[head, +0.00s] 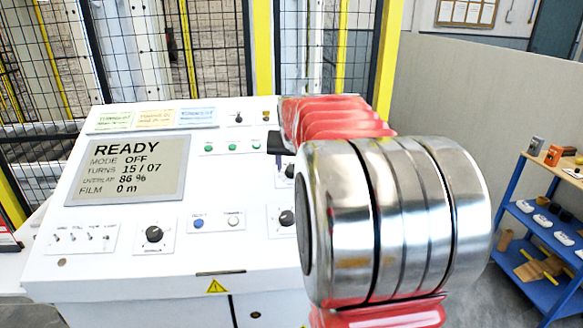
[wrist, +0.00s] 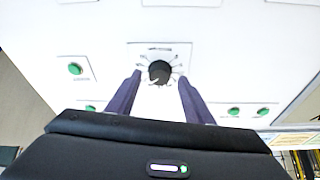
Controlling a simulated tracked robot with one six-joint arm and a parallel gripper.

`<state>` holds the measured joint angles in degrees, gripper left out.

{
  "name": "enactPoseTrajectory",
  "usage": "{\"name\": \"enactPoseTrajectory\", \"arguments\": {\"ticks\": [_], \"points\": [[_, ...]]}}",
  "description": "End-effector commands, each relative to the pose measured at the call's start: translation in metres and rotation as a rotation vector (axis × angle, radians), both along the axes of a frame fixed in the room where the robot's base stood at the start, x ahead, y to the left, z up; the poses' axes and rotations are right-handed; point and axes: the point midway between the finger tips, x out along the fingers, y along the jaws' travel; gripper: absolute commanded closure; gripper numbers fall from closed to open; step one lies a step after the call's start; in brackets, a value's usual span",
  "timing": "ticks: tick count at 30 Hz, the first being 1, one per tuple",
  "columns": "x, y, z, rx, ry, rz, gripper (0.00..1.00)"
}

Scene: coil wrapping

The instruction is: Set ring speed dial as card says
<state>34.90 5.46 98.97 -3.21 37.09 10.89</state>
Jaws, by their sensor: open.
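A dark round dial (wrist: 160,72) with tick marks around it sits on a white plate in the wrist view. My gripper (wrist: 159,79) is open, with one finger on each side of this dial; I cannot tell whether they touch it. In the head view my gripper (head: 280,146) is beside a dark dial (head: 290,171), partly hidden by my arm. Other dark dials are at lower left (head: 153,234) and lower right (head: 287,218). Their labels are too small to read. Green, yellow and blue cards (head: 155,118) lie along the panel's top; their text is unreadable.
The white panel's screen (head: 128,168) reads READY, MODE OFF, TURNS 15 / 07, 86 % and FILM 0 m. Green buttons (head: 232,147), a blue button (head: 198,224) and several toggle switches (head: 82,237) surround the dials. A mesh fence (head: 205,50) stands behind. A blue shelf (head: 530,245) stands right.

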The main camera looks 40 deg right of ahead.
Motion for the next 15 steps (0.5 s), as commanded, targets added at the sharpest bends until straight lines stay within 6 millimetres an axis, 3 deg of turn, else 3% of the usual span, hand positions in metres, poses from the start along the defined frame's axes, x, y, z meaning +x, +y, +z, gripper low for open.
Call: {"name": "enactPoseTrajectory", "arguments": {"ticks": [15], "points": [[-0.043, 0.035, 0.069, 0.0, -0.001, 0.001, 0.53]]}}
